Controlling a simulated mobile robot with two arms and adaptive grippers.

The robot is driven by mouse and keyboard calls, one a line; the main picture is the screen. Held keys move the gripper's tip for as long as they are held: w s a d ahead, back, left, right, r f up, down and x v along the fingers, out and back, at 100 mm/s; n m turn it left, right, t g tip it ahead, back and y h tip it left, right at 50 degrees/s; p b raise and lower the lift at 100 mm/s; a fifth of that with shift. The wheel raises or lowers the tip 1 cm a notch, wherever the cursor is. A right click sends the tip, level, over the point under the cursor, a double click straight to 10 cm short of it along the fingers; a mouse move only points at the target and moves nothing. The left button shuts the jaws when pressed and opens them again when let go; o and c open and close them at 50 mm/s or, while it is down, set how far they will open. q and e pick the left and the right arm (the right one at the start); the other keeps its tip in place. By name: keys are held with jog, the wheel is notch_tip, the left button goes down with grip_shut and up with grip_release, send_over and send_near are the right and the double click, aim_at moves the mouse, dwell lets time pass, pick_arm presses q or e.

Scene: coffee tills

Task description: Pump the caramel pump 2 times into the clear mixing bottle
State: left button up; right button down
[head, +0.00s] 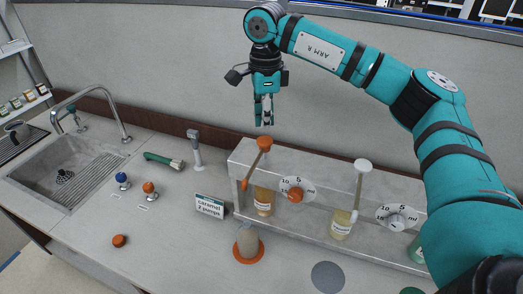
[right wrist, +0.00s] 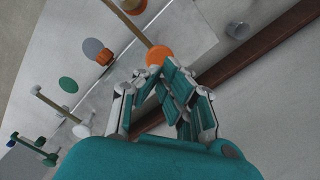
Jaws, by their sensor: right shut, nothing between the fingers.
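My right gripper (head: 265,122) points down, shut and empty, just above the orange head with a small gap in the head view. In the right wrist view, the orange head (right wrist: 158,55) shows just beyond the fingertips (right wrist: 170,78). The mixing bottle (head: 247,242), looking greyish and see-through, stands upright on an orange disc (head: 248,257) in front of the shelf. My left gripper is out of view.
A second pump with a white head (head: 363,165) stands to the right. Dials (head: 297,190) line the shelf front. A sign (head: 209,206) reads caramel, 2 pumps. A sink (head: 70,165), a green-handled tool (head: 164,160) and small knobs are left. The front counter is mostly clear.

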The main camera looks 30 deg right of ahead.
aim_at(265, 140)
jog(key=shift+f, duration=0.1)
jog(key=shift+s+f+b, duration=0.1)
jog(key=shift+f+b, duration=1.7)
jog(key=shift+f, duration=0.85)
jog(key=shift+r+p, duration=1.9)
jog(key=shift+r, duration=0.85)
notch_tip(265, 140, up, 6)
jog(key=p, duration=0.4)
